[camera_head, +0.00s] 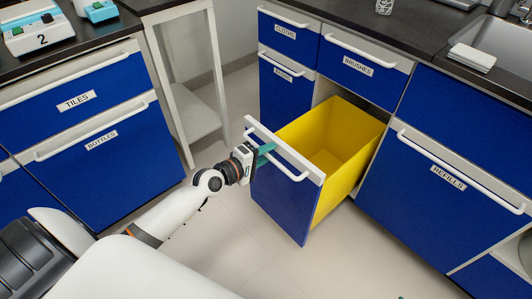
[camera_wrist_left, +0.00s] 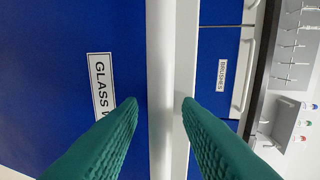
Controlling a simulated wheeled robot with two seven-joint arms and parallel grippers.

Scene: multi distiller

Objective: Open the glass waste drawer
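The glass waste drawer (camera_head: 285,205) has a blue front and a yellow inside, and it stands pulled far out of the cabinet. Its inside looks empty. Its white bar handle (camera_head: 277,150) runs along the top of the front. In the left wrist view the label "GLASS W…" (camera_wrist_left: 101,85) shows, partly covered by a finger. My left gripper (camera_head: 265,150) is at the handle; its green fingers (camera_wrist_left: 159,104) are apart, one on each side of the white handle bar, with gaps visible. A small green tip at the bottom edge of the head view may be my right gripper (camera_head: 402,297).
Shut blue drawers marked BRUSHES (camera_head: 358,66) and REFILLS (camera_head: 448,178) flank the open drawer. TILES (camera_head: 76,101) and BOTTLES (camera_head: 101,140) drawers are at left. A white open-frame stand (camera_head: 195,118) is nearby. The floor (camera_head: 225,235) before the drawer is clear.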

